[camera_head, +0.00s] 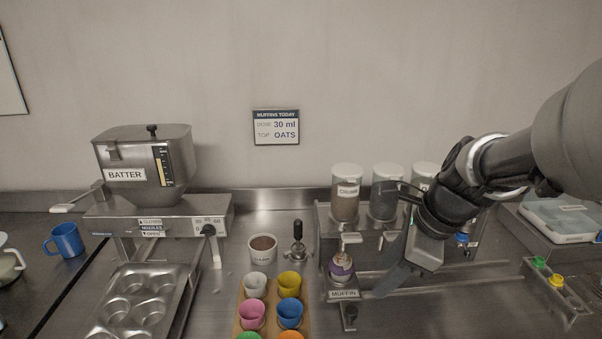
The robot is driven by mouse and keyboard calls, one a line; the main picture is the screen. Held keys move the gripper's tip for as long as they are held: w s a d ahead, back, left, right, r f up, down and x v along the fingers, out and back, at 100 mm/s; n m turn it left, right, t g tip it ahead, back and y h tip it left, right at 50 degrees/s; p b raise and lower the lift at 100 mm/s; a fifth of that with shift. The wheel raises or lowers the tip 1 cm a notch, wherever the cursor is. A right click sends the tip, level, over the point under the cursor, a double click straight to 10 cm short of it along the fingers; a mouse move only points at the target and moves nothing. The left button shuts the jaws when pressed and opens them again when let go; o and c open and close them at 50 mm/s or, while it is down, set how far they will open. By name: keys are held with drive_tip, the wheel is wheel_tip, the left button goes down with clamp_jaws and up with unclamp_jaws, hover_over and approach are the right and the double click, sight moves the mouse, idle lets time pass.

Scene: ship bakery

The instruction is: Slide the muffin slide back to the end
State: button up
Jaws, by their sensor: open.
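The muffin slide (343,295) is a metal carriage labelled MUFFIN, at the left end of a rail under the topping dispensers. A muffin in a purple-patterned cup (341,268) stands on it. A dark knob (350,313) hangs at the slide's front. My gripper (386,284) is open and points down and left, just right of the slide. One finger shows clearly; the other is hard to make out. I see no contact with the slide, though the small gap is hard to judge. My arm hides part of the dispenser and rail behind it.
Clear topping canisters (347,192) stand above the rail. The rail (465,274) runs right toward green and yellow buttons (556,281). A tray of coloured cups (265,320) lies left of the slide. The batter machine (150,180) and muffin tin (140,305) are farther left.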

sight(353, 310)
drive_tip(key=w+a+f+m+b, duration=0.1)
drive_tip(key=w+f, duration=0.1)
drive_tip(key=f, duration=0.4)
drive_tip(key=w+a+f+m+b, duration=0.1)
drive_tip(key=w+f+m, duration=0.1)
drive_tip(key=f, duration=0.4)
drive_tip(key=w+a+f+m+b, duration=0.1)
drive_tip(key=w+f+b, duration=0.1)
drive_tip(key=f, duration=0.4)
drive_tip(key=shift+w+f, duration=0.25)
drive_tip(key=shift+w, duration=0.05)
clamp_jaws()
